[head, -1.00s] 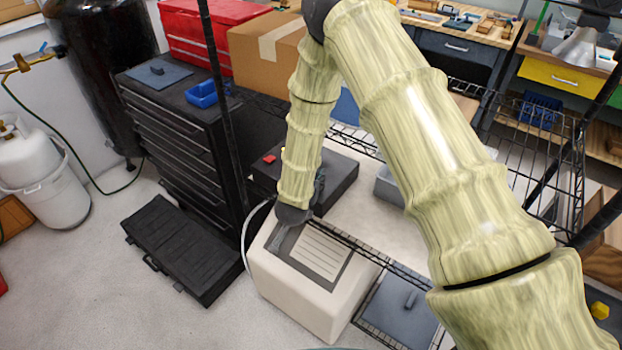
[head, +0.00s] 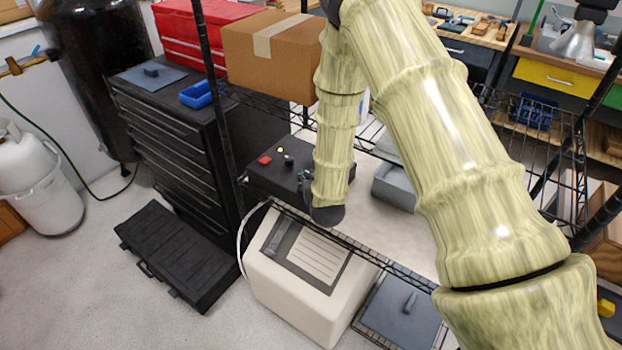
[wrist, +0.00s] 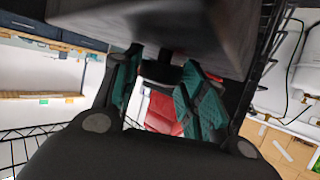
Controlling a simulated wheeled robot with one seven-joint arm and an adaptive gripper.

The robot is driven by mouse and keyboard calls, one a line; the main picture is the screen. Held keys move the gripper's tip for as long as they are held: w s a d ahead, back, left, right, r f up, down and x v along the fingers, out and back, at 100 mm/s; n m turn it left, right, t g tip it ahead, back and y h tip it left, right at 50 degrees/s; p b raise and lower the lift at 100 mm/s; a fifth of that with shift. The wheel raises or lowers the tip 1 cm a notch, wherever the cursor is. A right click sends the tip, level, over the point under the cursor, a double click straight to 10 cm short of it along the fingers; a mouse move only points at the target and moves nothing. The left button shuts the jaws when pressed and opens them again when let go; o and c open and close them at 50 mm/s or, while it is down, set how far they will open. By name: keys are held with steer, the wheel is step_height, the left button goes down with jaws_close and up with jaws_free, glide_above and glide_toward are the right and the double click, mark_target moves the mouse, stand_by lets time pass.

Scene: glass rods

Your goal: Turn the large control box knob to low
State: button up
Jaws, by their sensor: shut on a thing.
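The control box (head: 262,180) is a flat black box on the wire shelf, with a red button (head: 265,160), a small pale yellow light (head: 280,150) and a small black knob (head: 288,160) on top. My gripper (head: 304,182) is at the box's top, right of these, partly hidden by my wrist. In the wrist view the dark grey box face fills the top, and the teal-padded fingers of my gripper (wrist: 163,85) are closed about a dark knob (wrist: 162,70) standing out from it. The knob's pointer and any low mark cannot be read.
A white machine (head: 290,295) with a grey panel stands below the shelf's front edge (head: 345,240). A grey bin (head: 393,188) sits right of the control box. A cardboard box (head: 268,55) stands behind, and a black shelf post (head: 222,90) rises at the left.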

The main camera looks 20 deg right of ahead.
stand_by(0.3)
steer(key=o, duration=1)
steer(key=shift+s, duration=0.1)
steer(key=v, duration=1.1)
steer(key=shift+s+r, duration=0.25)
steer(key=shift+s, duration=0.1)
